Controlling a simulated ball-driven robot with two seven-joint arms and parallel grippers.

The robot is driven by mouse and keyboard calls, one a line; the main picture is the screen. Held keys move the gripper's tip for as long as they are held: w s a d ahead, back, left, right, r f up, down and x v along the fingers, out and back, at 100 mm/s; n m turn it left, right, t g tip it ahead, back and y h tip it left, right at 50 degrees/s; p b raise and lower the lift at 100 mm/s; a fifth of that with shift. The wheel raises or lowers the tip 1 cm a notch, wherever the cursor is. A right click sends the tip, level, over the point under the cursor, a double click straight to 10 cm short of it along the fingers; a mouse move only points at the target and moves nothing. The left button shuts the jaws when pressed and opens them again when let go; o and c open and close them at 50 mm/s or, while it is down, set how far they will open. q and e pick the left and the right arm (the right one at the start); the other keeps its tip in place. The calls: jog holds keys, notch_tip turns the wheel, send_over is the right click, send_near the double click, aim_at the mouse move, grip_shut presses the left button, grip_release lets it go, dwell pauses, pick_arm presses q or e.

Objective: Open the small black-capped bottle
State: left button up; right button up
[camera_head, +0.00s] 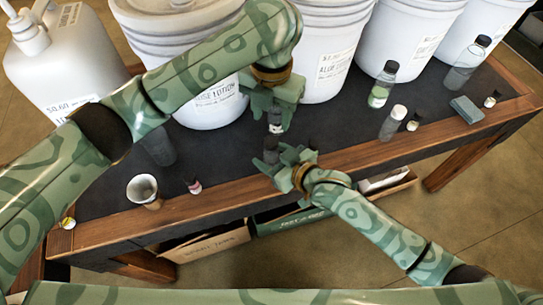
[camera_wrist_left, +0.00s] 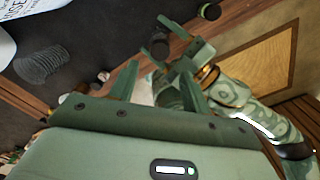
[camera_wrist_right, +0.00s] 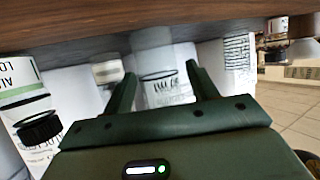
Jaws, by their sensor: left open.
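A small dark bottle with a pale label (camera_head: 275,127) shows between my grippers near the table's front edge. My left gripper (camera_head: 274,112) is open just above it, pointing down. My right gripper (camera_head: 284,158) is lower, at the front edge; its fingers stand apart in the right wrist view (camera_wrist_right: 160,72). A dark cylinder (camera_head: 271,150) shows at its fingertips, also in the left wrist view (camera_wrist_left: 160,45); I cannot tell whether it touches them. Small black-capped bottles also stand at the right, one near the middle right (camera_head: 414,120) and one farther right (camera_head: 491,98).
Large white buckets (camera_head: 330,50) line the back. A white pump jug (camera_head: 70,60) stands at the left. A green-labelled bottle (camera_head: 382,85) and a grey block (camera_head: 466,108) are at the right.

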aim_at(271, 141)
grip_shut()
pick_arm(q)
jog(key=m, duration=0.2)
jog(key=shift+m, duration=0.9)
jog(key=shift+f+m, duration=0.2)
jog(key=shift+m, duration=0.1)
notch_tip(271, 141, down, 8)
jog(key=shift+r, duration=0.15)
jog(key=c, duration=1)
